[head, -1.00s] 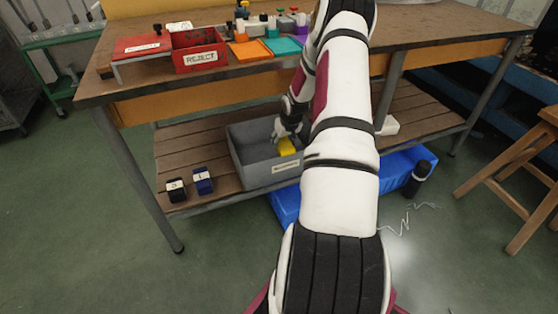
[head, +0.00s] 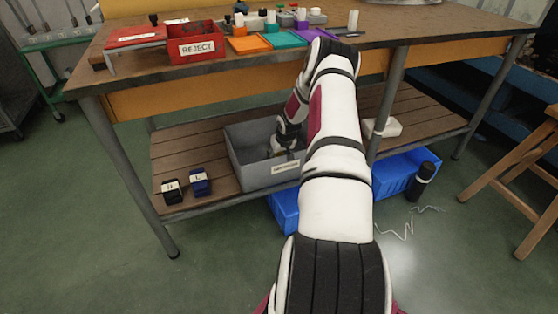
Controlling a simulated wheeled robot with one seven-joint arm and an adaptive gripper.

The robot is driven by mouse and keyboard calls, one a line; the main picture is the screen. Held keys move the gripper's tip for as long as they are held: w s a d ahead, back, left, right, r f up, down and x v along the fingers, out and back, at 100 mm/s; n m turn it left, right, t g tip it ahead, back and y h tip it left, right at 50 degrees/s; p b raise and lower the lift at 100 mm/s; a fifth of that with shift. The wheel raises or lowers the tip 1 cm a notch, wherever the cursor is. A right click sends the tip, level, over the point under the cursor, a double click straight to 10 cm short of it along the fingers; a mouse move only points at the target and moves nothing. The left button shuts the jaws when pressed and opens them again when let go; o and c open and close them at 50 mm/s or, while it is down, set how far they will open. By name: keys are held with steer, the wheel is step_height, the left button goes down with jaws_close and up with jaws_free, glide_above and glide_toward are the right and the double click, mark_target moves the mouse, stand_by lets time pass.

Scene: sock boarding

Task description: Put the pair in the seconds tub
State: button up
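A grey tub (head: 258,179) with a white label on its front wall stands on the slatted lower shelf. The label is too small to read surely. My gripper (head: 281,148) reaches down into the tub from its right side. Its fingers are dark and small in the head view, and I cannot tell whether they are open or shut. No pair shows clearly now; the tub's front wall and my arm hide part of the tub's inside.
A red REJECT bin (head: 197,48) and coloured mats stand on the bench top. Two small dark labelled blocks, one black (head: 172,192) and one navy (head: 200,183), sit left of the tub. A blue crate (head: 285,212) is below the shelf.

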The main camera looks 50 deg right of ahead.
steer(key=shift+f, duration=0.55)
steer(key=shift+f, duration=0.1)
steer(key=shift+f+b, duration=0.35)
steer(key=shift+b, duration=0.1)
steer(key=shift+f, duration=0.2)
steer(key=o, duration=1.3)
steer(key=shift+c, duration=0.2)
steer(key=shift+r, duration=0.15)
